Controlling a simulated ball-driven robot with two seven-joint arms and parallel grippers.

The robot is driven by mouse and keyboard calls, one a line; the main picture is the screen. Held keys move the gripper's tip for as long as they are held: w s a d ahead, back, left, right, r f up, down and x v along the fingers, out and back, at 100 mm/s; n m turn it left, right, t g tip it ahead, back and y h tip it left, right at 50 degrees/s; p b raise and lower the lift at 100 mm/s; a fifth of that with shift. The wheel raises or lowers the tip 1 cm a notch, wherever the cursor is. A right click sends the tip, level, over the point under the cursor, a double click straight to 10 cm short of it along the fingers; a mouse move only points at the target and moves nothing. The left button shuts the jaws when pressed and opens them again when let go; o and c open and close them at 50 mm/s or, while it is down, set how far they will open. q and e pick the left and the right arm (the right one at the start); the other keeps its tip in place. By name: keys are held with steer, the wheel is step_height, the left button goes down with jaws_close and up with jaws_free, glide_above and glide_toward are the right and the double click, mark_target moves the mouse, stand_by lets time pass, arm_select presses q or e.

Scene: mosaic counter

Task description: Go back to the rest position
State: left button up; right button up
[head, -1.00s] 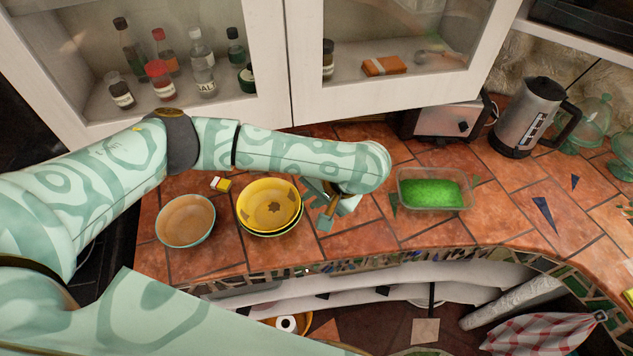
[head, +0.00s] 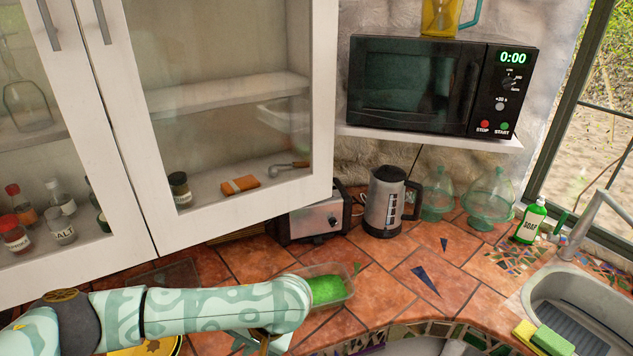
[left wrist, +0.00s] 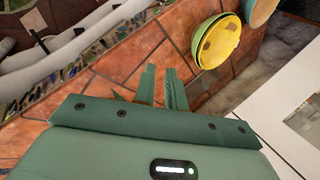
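My left arm crosses the lower left of the head view, and its gripper (head: 262,343) is partly cut off at the bottom edge. In the left wrist view the left gripper (left wrist: 160,75) has its two green fingers apart with a gap between them. Nothing is held there; bare tile shows around the fingertips. Yellow stacked bowls (left wrist: 217,42) stand beside the fingers, apart from them, with another bowl (left wrist: 262,10) beyond. In the head view only part of a yellow bowl (head: 150,349) shows below my arm. My right gripper is not in view.
A clear container with green contents (head: 328,288) stands just right of my left arm. A toaster (head: 312,220), a kettle (head: 385,205) and glass domes (head: 490,200) line the back. Wall cabinets (head: 235,120) hang above my arm. The sink (head: 580,300) is at right.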

arm_select(q)
steer(key=s+d+f+n+g+h+b, duration=0.1)
steer(key=d+f+h+b, duration=0.15)
steer(key=f, duration=0.55)
steer(key=d+f+h+b, duration=0.2)
steer(key=d+f+h, duration=0.1)
steer(key=f, duration=0.6)
steer(key=s+a+f+n+h+b, duration=0.1)
steer(key=s+a+f+b, duration=0.1)
steer(key=f, duration=0.6)
steer(key=s+a+f+h+b, duration=0.1)
steer(key=s+f+b, duration=0.2)
steer(key=f, duration=0.6)
steer(key=s+a+f+y+b, duration=0.1)
steer(key=s+a+f+b, duration=0.1)
steer(key=s+a+f, duration=0.35)
steer(key=s+a+f+b, duration=0.1)
steer(key=s+a+f, duration=0.2)
steer(key=s+f, duration=0.6)
steer(key=s+a+f+m+b, duration=0.1)
steer(key=s+a+f, duration=0.1)
steer(key=s, duration=0.7)
steer(key=s+a+f+m+b, duration=0.1)
steer(key=s+a+f+m, duration=0.1)
steer(key=s, duration=0.7)
step_height(320, 180, down, 2)
steer(key=shift+s+a+f+y, duration=0.1)
steer(key=shift+s+a+y, duration=0.35)
steer(key=shift+a, duration=0.15)
steer(key=shift+s, duration=0.1)
